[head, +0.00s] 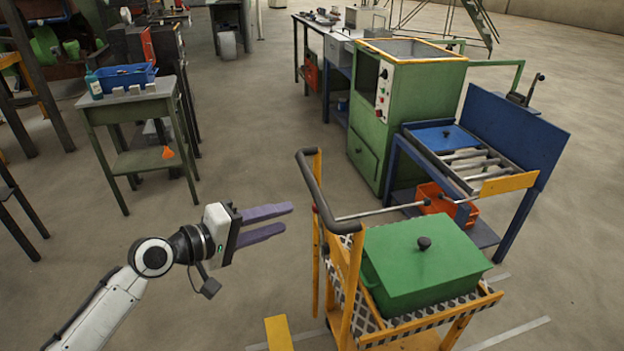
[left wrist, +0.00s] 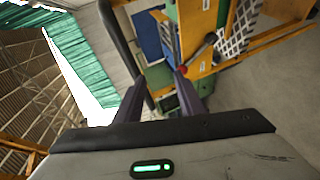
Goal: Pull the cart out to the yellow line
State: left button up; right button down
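The yellow cart (head: 357,285) stands at the lower right in the head view, with a dark curved push handle (head: 314,190) on its left side. A green lidded box (head: 424,262) with a black knob sits on its deck. My left gripper (head: 288,218) is open and empty, to the left of the handle and apart from it, fingers toward it. In the left wrist view the dark handle bar (left wrist: 119,42) and yellow cart frame (left wrist: 200,65) lie beyond the fingers (left wrist: 160,98). A short yellow strip (head: 279,333) lies on the floor left of the cart. My right gripper is not in view.
A blue-framed roller table (head: 468,160) and green machine cabinet (head: 410,110) stand just behind the cart. A small green table (head: 130,108) with a blue bin stands at the left. Pale lines (head: 510,333) mark the floor at lower right.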

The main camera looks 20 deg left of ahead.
pick_arm(q)
jog(key=n+h, duration=0.1)
send_near(309, 187)
jog(key=w, duration=0.1)
jog(key=x, duration=1)
jog(key=shift+d+f+p, duration=0.2)
jog(key=shift+d+p, duration=0.1)
jog(key=shift+p, duration=0.05)
grip_shut()
